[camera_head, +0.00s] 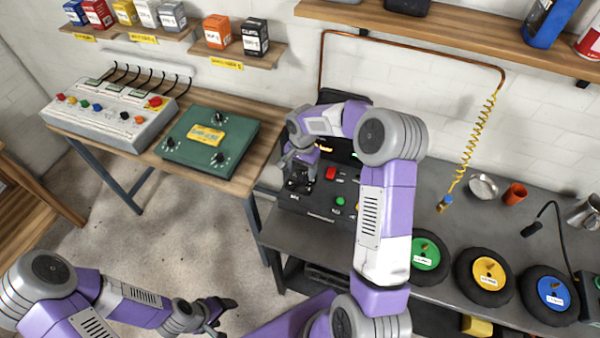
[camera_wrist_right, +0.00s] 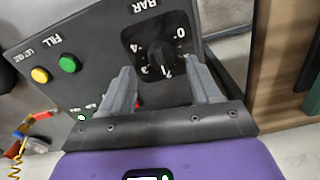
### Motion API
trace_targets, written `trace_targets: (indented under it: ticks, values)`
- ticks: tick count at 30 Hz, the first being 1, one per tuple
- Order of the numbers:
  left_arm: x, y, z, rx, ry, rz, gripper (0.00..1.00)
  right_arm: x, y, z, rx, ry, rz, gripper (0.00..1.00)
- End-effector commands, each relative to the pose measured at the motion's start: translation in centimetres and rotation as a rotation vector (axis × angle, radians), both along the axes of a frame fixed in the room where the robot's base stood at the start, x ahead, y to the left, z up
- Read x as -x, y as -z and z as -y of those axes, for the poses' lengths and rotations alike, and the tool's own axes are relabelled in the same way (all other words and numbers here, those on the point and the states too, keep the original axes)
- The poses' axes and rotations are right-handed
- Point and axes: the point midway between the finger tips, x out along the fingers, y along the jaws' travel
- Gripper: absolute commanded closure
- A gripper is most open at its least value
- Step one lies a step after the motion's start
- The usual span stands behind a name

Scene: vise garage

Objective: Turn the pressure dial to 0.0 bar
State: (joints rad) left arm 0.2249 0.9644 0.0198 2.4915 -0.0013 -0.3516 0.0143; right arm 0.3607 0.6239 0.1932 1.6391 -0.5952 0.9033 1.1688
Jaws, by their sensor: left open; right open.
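The pressure dial (camera_wrist_right: 160,56) is a black knob on a black plate marked BAR, with numbers around it, seen upside down in the right wrist view. Its exact pointer setting is too small to read surely. My right gripper (camera_wrist_right: 158,74) is open, its two grey fingers on either side of the knob's near part; I cannot tell whether they touch it. In the head view my right gripper (camera_head: 301,172) is over the left end of the dark control box (camera_head: 318,212), largely hiding the dial. My left gripper (camera_head: 222,312) is open and empty over the floor.
The box carries a red button (camera_head: 331,173) and a green button (camera_head: 340,201); a yellow button (camera_wrist_right: 40,75) shows in the wrist view. A green case (camera_head: 240,150) and a grey console (camera_head: 110,115) stand on the wooden table. Several wheels are at right.

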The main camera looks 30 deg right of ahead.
Motion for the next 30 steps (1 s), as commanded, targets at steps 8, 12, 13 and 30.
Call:
trace_targets:
  ticks: [8,12,13,30]
  values:
    - [0.0,0.3,0.0,0.000,0.000,0.001,0.31,0.0,3.3,-0.1,-0.002,-0.001,-0.001,0.38]
    - [0.0,0.3,0.0,0.000,0.000,0.001,0.31,0.0,3.7,-0.1,-0.001,-0.003,0.000,0.38]
    - [0.0,0.3,0.0,0.000,0.000,0.001,0.31,0.0,3.7,-0.1,-0.001,-0.003,0.000,0.38]
    - [0.0,0.3,0.0,0.000,0.000,0.001,0.31,0.0,3.6,-0.1,-0.001,-0.002,0.000,0.93]
